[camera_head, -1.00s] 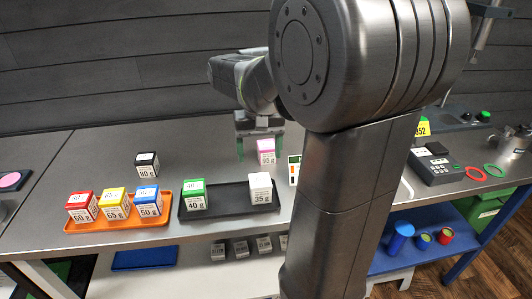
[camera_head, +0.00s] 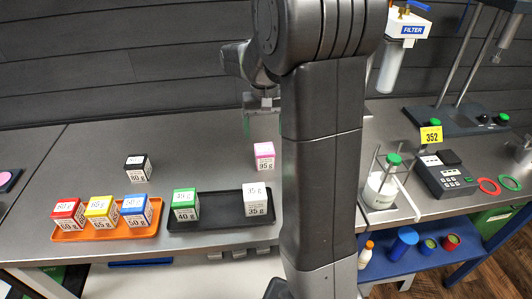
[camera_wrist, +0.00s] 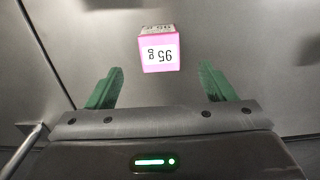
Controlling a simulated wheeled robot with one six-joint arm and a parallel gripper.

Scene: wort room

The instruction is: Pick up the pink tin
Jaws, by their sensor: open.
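The pink tin (camera_head: 264,156) is a small pink box with a white label reading 95 g. It stands on the grey worktop behind the black tray, just left of my arm in the head view. In the wrist view the tin (camera_wrist: 160,52) lies ahead of the fingertips, roughly centred between them and apart from both. My gripper (camera_wrist: 160,84) has two green fingers, spread open with nothing between them. In the head view my gripper (camera_head: 262,112) hangs above and behind the tin, partly hidden by my arm.
A black tray (camera_head: 222,212) holds a green tin (camera_head: 185,204) and a white tin (camera_head: 257,199). An orange tray (camera_head: 105,232) holds red, yellow and blue tins. A black tin (camera_head: 137,168) stands behind. A scale (camera_head: 445,175) is at right. The worktop around the pink tin is clear.

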